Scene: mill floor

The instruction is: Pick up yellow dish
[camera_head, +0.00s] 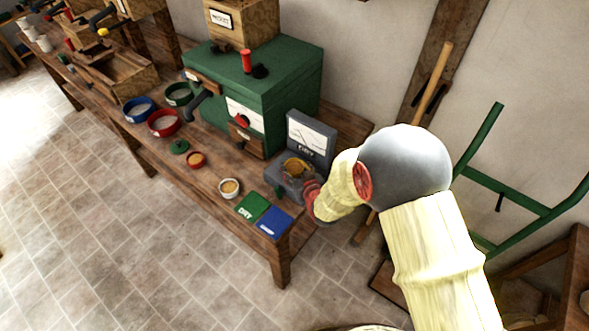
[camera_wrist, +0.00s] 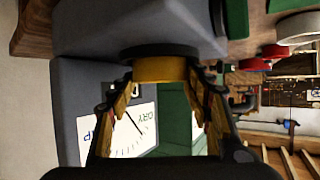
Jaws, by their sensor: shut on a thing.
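The yellow dish (camera_head: 296,166) is at the low front part of the grey meter (camera_head: 310,139), which has a white dial marked DRY. In the wrist view the yellow dish (camera_wrist: 160,69) sits between my two fingers, right against a black round pad (camera_wrist: 160,51) on the meter. My gripper (camera_head: 306,180) reaches in from the right, partly hidden by my arm. In the wrist view my gripper (camera_wrist: 162,78) is shut on the dish, one finger on each side. I cannot tell if the dish is clear of the pad.
A green machine (camera_head: 255,95) stands behind the meter. A green hand truck (camera_head: 530,210) stands right. Floor at left is clear.

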